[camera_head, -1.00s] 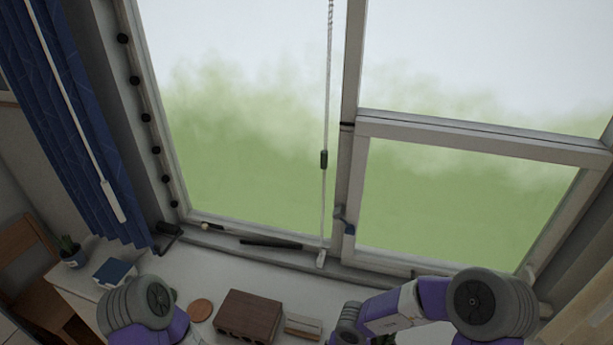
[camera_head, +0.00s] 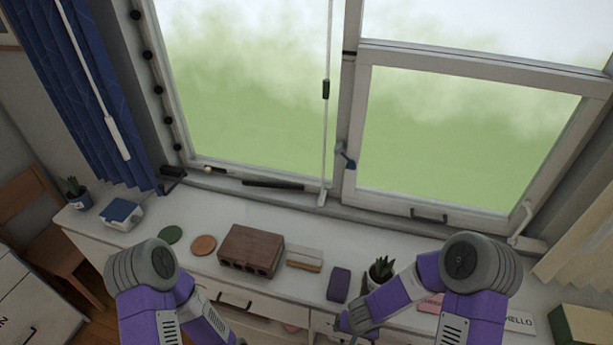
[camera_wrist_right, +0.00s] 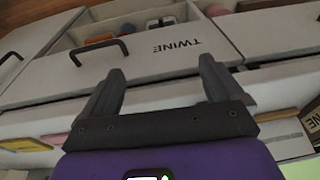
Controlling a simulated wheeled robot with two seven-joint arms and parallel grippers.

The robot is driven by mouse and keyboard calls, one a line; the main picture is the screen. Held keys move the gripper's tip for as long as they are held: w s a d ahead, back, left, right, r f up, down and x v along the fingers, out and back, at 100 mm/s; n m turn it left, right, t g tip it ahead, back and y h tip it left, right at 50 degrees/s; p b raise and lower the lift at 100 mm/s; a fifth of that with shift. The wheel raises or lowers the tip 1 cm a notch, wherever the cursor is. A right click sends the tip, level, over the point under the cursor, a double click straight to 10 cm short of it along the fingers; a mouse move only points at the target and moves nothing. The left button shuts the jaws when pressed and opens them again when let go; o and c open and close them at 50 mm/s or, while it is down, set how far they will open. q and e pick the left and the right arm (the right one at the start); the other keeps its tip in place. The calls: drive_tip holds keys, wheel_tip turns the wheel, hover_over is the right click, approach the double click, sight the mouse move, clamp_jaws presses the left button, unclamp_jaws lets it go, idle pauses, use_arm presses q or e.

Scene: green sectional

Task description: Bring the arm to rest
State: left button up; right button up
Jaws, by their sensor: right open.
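My right arm (camera_head: 440,285) reaches in from the lower right of the head view, bent at the elbow, with its far end low near the front edge of the white cabinet top (camera_head: 395,240). In the right wrist view my right gripper (camera_wrist_right: 160,72) is open, with nothing between its dark fingers. A drawer front marked TWINE (camera_wrist_right: 150,62) lies beyond the fingers. My left arm (camera_head: 150,290) is bent at the lower left of the head view; its gripper is out of view.
On the cabinet top are a brown block with holes (camera_head: 250,250), a purple block (camera_head: 339,284), a potted plant (camera_head: 381,269) and round coasters (camera_head: 203,245). The TWINE drawer stands partly open, with a dark handle (camera_wrist_right: 100,50). A window stands behind.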

use_arm(q)
wheel_tip(320, 180, down, 11)
drive_tip(key=b, duration=0.9)
drive_tip(key=shift+w+f+b, duration=0.15)
drive_tip(key=shift+b, duration=0.25)
use_arm(e)
drive_tip(key=s+a+f+y, duration=0.2)
drive_tip(key=s+f, duration=0.3)
drive_tip(key=f, duration=0.3)
drive_tip(key=s+a+f+g+y, duration=0.1)
drive_tip(key=s+f+y, duration=0.1)
drive_tip(key=s+f, duration=0.3)
drive_tip(key=shift+a+f+n+g, duration=0.3)
drive_tip(key=shift+a+f, duration=0.1)
drive_tip(key=shift+f, duration=1.3)
